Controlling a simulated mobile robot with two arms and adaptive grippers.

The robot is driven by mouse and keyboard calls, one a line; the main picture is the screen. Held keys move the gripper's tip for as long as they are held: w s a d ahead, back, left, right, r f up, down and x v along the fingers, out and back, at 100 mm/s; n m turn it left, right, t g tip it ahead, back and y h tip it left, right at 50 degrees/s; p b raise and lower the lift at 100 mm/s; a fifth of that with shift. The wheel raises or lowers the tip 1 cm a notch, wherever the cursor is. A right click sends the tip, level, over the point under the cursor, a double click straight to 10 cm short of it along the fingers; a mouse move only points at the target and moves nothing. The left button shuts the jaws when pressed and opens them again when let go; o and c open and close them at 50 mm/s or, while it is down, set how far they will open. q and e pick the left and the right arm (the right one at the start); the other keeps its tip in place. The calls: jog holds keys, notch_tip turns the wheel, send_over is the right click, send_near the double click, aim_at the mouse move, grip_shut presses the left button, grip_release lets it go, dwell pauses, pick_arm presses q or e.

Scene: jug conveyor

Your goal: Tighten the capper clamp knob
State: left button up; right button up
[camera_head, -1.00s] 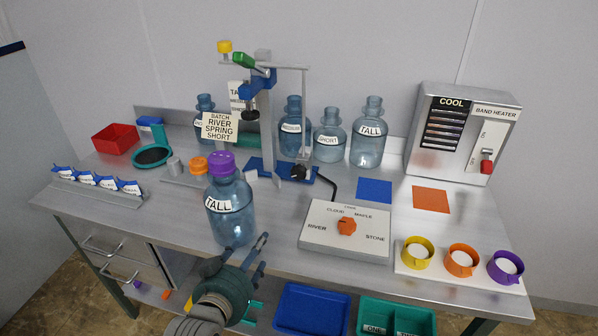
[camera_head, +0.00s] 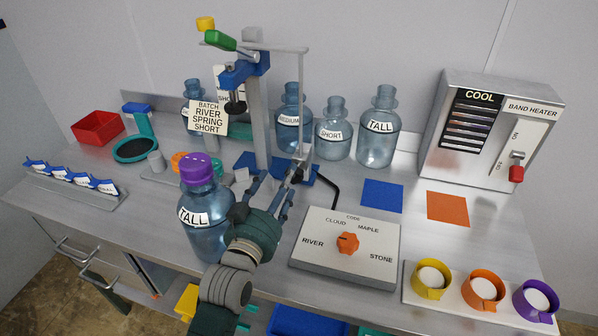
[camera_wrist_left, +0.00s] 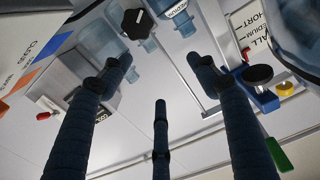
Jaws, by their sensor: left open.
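The capper (camera_head: 260,115) stands at the back of the bench, with a grey post, a blue head and a blue base. Its black clamp knob (camera_wrist_left: 137,23), with a white mark, shows at the top of the left wrist view, beyond my fingertips and left of centre. No contact with the knob is visible. My right gripper is not in view.
A TALL jug (camera_head: 203,225) with a purple cap stands close left of my left gripper. The selector box (camera_head: 345,265) with an orange dial lies to the right. Several blue jugs stand behind, including another TALL one (camera_head: 378,130). A batch sign (camera_head: 207,118) is beside the capper.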

pick_arm(q)
jog(key=b, duration=0.5)
send_near(294, 183)
notch_tip(294, 183, up, 2)
jog(key=p+x, duration=0.1)
jog(key=x, duration=0.9)
jog(key=shift+w+r, duration=0.1)
jog(key=shift+w, duration=0.3)
jog(key=shift+w+d, duration=0.1)
jog(key=shift+w, duration=0.3)
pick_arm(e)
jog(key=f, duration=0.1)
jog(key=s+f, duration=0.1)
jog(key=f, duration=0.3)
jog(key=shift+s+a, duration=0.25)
pick_arm(q)
jog(key=c, duration=1.2)
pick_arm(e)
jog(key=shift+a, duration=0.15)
